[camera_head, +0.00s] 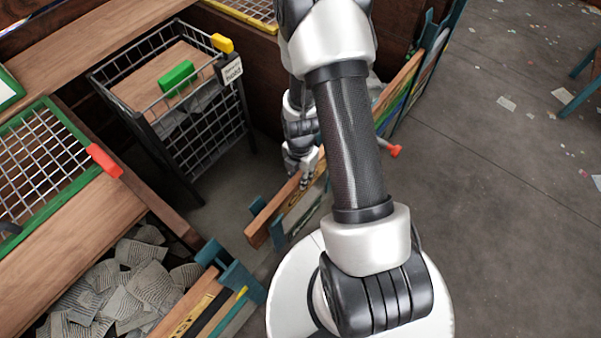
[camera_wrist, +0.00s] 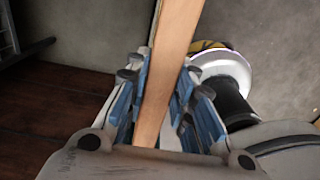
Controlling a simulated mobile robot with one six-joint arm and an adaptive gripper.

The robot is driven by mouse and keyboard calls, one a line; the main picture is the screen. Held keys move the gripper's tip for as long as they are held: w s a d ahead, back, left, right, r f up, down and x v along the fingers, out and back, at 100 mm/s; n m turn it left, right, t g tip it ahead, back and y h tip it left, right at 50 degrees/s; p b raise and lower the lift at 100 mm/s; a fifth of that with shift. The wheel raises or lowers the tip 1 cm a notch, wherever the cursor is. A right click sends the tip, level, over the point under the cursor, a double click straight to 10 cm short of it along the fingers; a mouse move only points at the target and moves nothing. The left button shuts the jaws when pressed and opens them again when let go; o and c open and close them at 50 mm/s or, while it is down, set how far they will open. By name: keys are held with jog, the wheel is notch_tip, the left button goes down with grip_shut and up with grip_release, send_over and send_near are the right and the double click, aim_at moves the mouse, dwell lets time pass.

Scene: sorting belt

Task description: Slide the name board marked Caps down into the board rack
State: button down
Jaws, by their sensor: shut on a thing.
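My gripper (camera_head: 304,180) is shut on the top edge of a wooden name board (camera_head: 264,222), low down near the middle of the head view. In the wrist view the board (camera_wrist: 172,50) runs as a pale wooden strip between the blue finger pads of my gripper (camera_wrist: 162,88). Its face is partly seen at a slant, and I cannot read its marking. Teal rack parts (camera_head: 279,238) stand beside the board's near end. My arm hides the far end. I cannot tell how deep the board sits in the rack.
A wire cart (camera_head: 205,145) with a green block (camera_head: 177,78) stands to the left. A teal rack (camera_head: 235,268) with boards is at lower left, beside a heap of papers (camera_head: 125,290). A red knob (camera_head: 395,150) sticks out right of my arm. Open floor (camera_head: 490,190) lies right.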

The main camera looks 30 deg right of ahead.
aim_at(301, 193)
notch_tip(301, 193, down, 8)
jog(key=b, duration=0.5)
jog(key=shift+b, duration=0.35)
jog(key=shift+f, duration=1.4)
jog(key=shift+f, duration=0.6)
jog(key=c, duration=1.3)
grip_release()
notch_tip(301, 193, up, 12)
jog(key=shift+r, duration=0.1)
